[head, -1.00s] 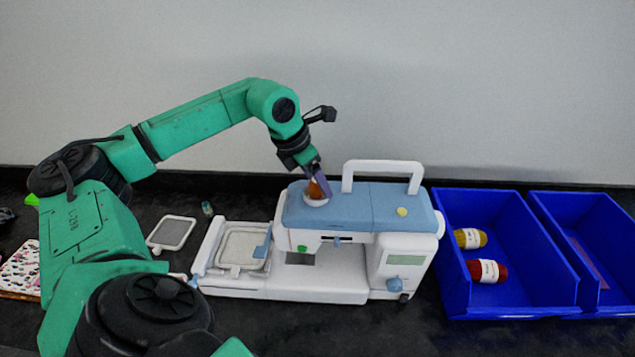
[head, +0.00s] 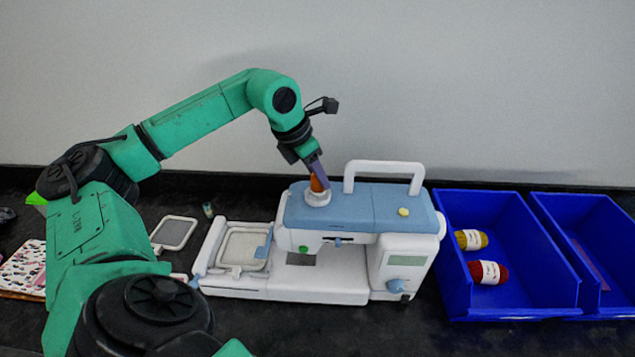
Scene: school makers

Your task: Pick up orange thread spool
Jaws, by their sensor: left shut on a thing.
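The orange thread spool (head: 317,186) is at the top left of the white and blue sewing machine (head: 366,205). Its orange thread shows below my fingers, with a white band (head: 318,198) lower down. My left gripper (head: 318,178) comes down on it from above and is shut on it. The finger partly hides the spool's upper part. I cannot tell whether the spool's lower end still touches the machine top. My right gripper is not in view.
The machine's white carry handle (head: 384,168) stands just right of the spool. A blue bin (head: 508,252) at the right holds a yellow spool (head: 470,239) and a red spool (head: 487,272). Another blue bin (head: 590,240) stands beside it. An embroidery hoop (head: 174,233) lies left of the machine.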

